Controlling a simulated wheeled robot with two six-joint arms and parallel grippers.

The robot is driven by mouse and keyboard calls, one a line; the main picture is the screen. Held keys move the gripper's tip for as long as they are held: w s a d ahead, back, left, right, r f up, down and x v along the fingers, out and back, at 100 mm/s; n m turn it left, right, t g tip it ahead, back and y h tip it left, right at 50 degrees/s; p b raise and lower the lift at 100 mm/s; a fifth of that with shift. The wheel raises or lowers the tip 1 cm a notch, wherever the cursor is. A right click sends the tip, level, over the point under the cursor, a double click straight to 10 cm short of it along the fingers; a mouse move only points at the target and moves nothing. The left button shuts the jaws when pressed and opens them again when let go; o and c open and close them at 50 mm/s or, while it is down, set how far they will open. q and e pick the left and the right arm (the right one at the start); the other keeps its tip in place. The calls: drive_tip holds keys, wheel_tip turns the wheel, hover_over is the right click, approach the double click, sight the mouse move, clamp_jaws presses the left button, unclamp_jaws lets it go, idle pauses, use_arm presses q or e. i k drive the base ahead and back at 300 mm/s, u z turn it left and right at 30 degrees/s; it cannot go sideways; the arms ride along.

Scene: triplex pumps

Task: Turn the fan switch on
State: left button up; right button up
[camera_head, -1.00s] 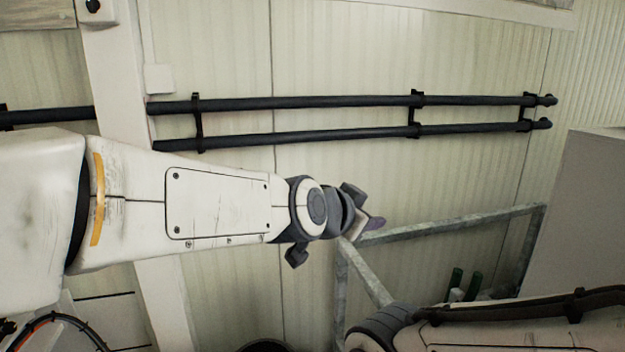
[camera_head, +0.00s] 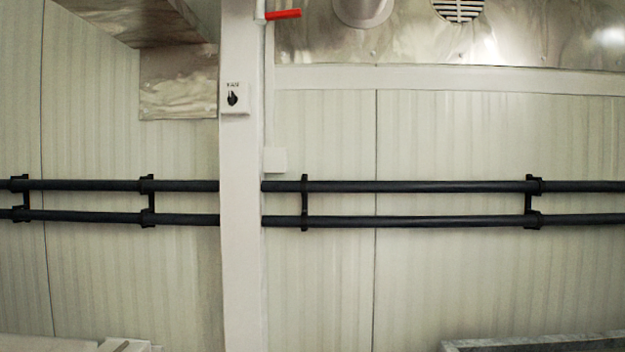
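A small switch box (camera_head: 233,98) with a black rotary knob is mounted on the upper part of a white vertical post, left of the middle of the head view. Small dark lettering sits above the knob, too small to read. The knob looks slightly tilted from upright; its setting cannot be told. Neither gripper shows in the head view now.
Two black horizontal pipes (camera_head: 420,186) run along the panelled wall on both sides of the white post (camera_head: 242,270). A red lever (camera_head: 283,14) sticks out near the top of the post. A grey metal frame edge (camera_head: 540,343) shows at the bottom right.

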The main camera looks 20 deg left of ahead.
sight(232, 99)
drive_tip(key=k, duration=1.25)
drive_tip(key=u, duration=0.65)
drive_tip(key=i, duration=0.75)
drive_tip(key=u, duration=0.5)
drive_tip(key=i, duration=1)
drive_tip(key=z, duration=0.25)
